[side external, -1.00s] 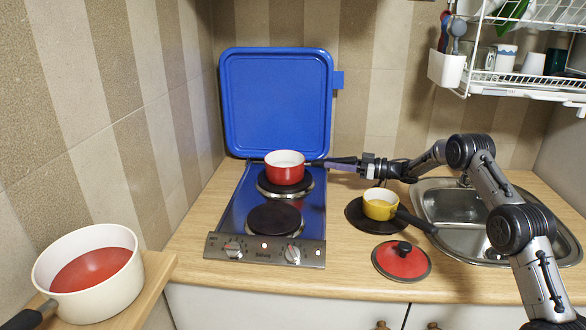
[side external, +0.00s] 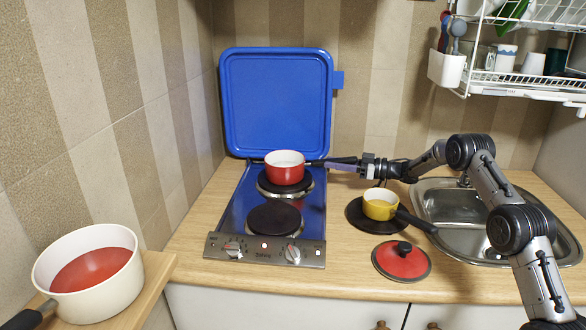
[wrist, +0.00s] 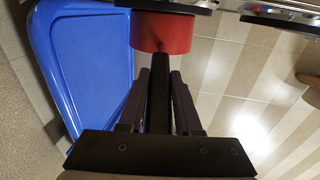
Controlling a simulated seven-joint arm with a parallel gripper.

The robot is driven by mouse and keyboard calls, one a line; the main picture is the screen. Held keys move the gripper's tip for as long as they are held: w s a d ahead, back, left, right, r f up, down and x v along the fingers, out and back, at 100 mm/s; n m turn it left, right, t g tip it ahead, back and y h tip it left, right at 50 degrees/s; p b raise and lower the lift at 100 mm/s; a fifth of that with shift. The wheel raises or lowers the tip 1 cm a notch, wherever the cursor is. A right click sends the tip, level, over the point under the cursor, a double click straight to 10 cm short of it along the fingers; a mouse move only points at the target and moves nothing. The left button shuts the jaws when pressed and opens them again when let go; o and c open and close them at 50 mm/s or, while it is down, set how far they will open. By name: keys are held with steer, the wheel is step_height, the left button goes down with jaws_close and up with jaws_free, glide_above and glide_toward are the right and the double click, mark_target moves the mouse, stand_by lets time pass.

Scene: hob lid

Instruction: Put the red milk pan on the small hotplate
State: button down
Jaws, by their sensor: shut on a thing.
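The red milk pan (side external: 285,174), white inside, is upright at the rear hotplate (side external: 285,191) of the hob. I cannot tell whether its base touches the plate or is just above it. The front hotplate (side external: 273,220) is bare; the two look close in size from here. My gripper (side external: 366,166) comes in from the right, shut on the pan's black handle (side external: 338,162). In the wrist view, my gripper's fingers (wrist: 160,85) lie on both sides of the handle, with the red pan (wrist: 162,33) beyond it.
The blue hob lid (side external: 276,100) stands open behind the rear plate. A large cream pan (side external: 92,290) is front left.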

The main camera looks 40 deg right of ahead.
stand_by(0.3)
steer(key=shift+r, duration=1.65)
